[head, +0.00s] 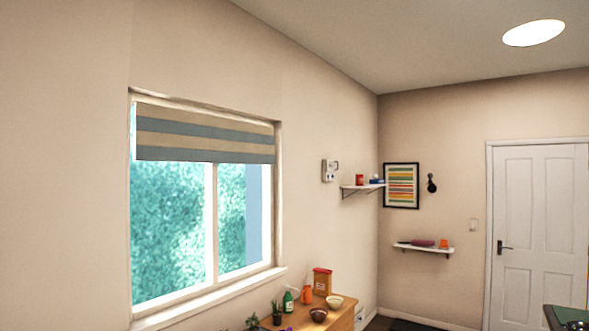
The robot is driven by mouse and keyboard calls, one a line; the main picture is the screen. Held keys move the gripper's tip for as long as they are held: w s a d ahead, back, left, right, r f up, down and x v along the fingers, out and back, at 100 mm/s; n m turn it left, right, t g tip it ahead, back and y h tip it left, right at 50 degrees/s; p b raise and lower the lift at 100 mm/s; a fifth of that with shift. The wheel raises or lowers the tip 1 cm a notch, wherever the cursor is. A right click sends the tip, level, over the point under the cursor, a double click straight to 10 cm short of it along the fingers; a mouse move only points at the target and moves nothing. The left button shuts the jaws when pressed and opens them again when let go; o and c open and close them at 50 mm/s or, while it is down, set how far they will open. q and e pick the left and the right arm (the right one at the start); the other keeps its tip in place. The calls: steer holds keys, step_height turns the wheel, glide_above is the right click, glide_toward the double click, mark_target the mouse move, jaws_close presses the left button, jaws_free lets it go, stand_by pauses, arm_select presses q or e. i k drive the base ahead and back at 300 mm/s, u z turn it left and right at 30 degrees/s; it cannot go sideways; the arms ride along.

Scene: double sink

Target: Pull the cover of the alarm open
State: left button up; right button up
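A small white box (327,171) with dark marks is fixed to the left wall, right of the window; it may be the alarm. It is too small in the head view to tell whether its cover is open or shut. A small black object (431,183) hangs on the far wall; I cannot tell what it is. Neither of my grippers is in view.
A shelf (362,187) with small items juts out right beside the white box. A wooden cabinet (340,320) with bowls, bottles and a box stands below. The window (200,210) is left; a shut white door (540,230) and a lower shelf (423,249) are right.

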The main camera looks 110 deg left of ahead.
mark_target(330, 164)
steer(key=u, duration=2.9)
steer(key=i, duration=6)
steer(key=u, duration=1.85)
